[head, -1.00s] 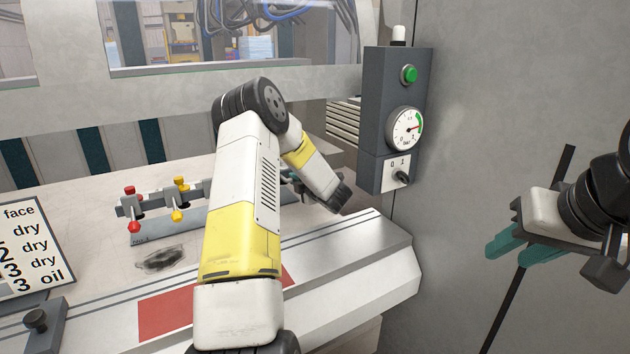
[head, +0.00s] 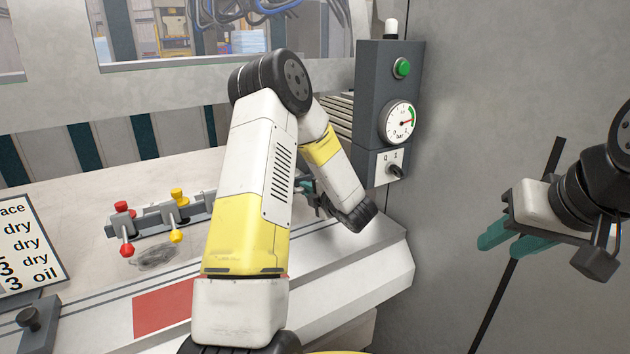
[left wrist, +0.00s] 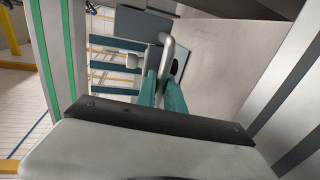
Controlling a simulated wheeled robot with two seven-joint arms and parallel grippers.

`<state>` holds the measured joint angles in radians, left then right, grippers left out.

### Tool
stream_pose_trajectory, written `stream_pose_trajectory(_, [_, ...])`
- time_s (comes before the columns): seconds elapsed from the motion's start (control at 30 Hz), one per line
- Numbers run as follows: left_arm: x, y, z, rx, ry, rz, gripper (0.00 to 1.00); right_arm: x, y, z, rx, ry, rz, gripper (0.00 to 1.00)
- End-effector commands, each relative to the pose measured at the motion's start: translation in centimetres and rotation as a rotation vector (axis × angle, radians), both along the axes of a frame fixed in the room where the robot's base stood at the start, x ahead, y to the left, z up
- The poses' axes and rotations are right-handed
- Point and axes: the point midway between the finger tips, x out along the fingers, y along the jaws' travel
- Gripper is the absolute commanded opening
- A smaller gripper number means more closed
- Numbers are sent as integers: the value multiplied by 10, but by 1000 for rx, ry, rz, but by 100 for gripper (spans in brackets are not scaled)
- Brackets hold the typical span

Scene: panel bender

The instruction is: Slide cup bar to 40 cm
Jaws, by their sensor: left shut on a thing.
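The cup bar (head: 150,219) is a grey bar with red and yellow knobs, left of my left arm in the head view. It lies across the pale table behind a dark smudge. Its right part is hidden behind my left arm. My left gripper (head: 311,192) is partly hidden by its own wrist at the right of the table. In the left wrist view its teal fingers (left wrist: 161,90) are shut on a bent grey handle (left wrist: 169,52). How this handle joins the bar is hidden. My right gripper (head: 507,246) hangs empty at the right, fingers apart.
A control box (head: 384,110) with a green button, pressure gauge and switch stands right of my left arm. A silver front ledge (head: 345,265) carries a red patch (head: 162,312). A sign (head: 27,245) and a dark knob (head: 30,318) are at the left. A grey wall (head: 480,90) bounds the right.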

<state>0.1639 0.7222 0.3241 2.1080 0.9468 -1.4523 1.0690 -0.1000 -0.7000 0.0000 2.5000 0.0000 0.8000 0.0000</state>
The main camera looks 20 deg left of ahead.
Motion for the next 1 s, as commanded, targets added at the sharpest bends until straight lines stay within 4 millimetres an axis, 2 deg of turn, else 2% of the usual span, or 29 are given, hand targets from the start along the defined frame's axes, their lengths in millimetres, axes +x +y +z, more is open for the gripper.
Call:
stream_pose_trajectory(0.1, [-17, -20, 0, 1, 2, -4, 0, 0, 0, 0, 0, 0, 0, 36])
stream_pose_trajectory(0.3, [-34, -38, 0, -1, 2, 0, 0, 0, 0, 0, 0, 0, 0, 36])
stream_pose_trajectory(0.77, [-38, -42, -1, -1, 2, 2, 0, 0, 0, 0, 0, 0, 0, 36])
stream_pose_trajectory(0.8, [-38, -42, -1, -1, 2, 2, 18, 0, 0, 0, 0, 0, 0, 36])
stream_pose_trajectory(0.87, [-38, -42, -1, -1, 1, 1, 30, 0, 0, 0, 0, 0, 0, 36])
stream_pose_trajectory(0.9, [-38, -42, -1, -1, 1, 1, 34, 0, 0, 0, 0, 0, 0, 36])
stream_pose_trajectory(1.0, [-38, -43, 0, -1, 0, 1, 34, 0, 0, 0, 0, 0, 0, 36])
